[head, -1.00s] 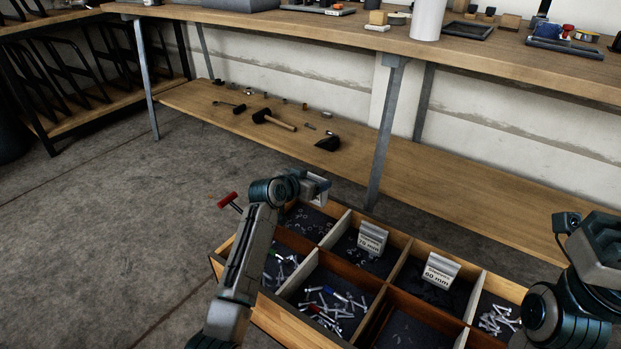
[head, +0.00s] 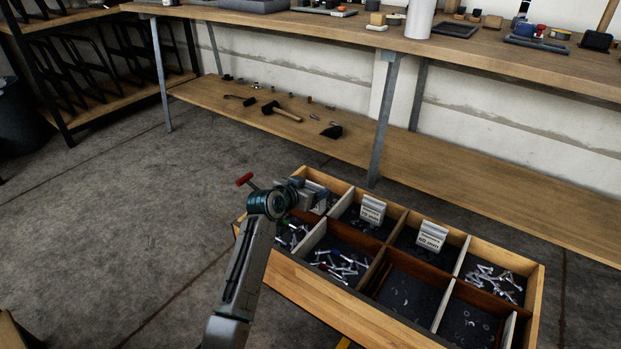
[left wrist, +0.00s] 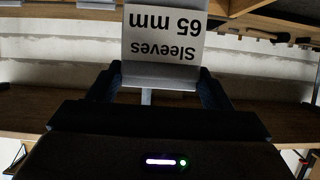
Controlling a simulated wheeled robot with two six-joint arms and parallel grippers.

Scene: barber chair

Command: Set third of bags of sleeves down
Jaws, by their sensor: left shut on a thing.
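My left gripper (head: 318,195) is over the back left compartment of a divided wooden crate (head: 320,298). It is shut on a bag of sleeves (left wrist: 163,45), whose white label reads "Sleeves 65 mm", upside down in the left wrist view. In that view the fingers (left wrist: 160,88) grip the bag from both sides. In the head view the gripper mostly hides the bag, so I cannot tell whether it touches the compartment floor. Two other labelled bags stand in the back row: one (head: 372,209) in the second compartment, one (head: 431,236) in the third. My right gripper is out of view.
Bolts (head: 340,264) and other small hardware lie in several compartments. A red-handled thing (head: 244,179) shows left of my left arm. A workbench (head: 480,60) stands behind, with a mallet (head: 281,111) on its lower shelf (head: 430,160). The floor on the left is open.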

